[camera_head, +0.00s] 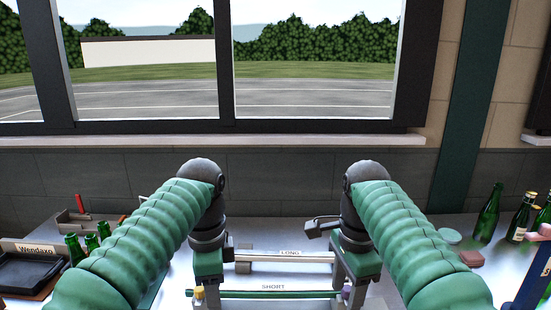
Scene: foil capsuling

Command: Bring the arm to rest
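My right gripper (356,268) hangs at the right end of the same bars. Both arms, in ribbed green sleeves, reach forward over the table. The fingers are small and partly hidden by the gripper bodies and the bars, so their opening is unclear. I see nothing clearly held in either one.
A dark tray (30,272) by a Wendaxo sign (36,249) and several green bottles (90,243) stand at left. More bottles (488,213) stand at right, near a round green item (449,236) and a reddish block (471,258). A windowed wall closes the back.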

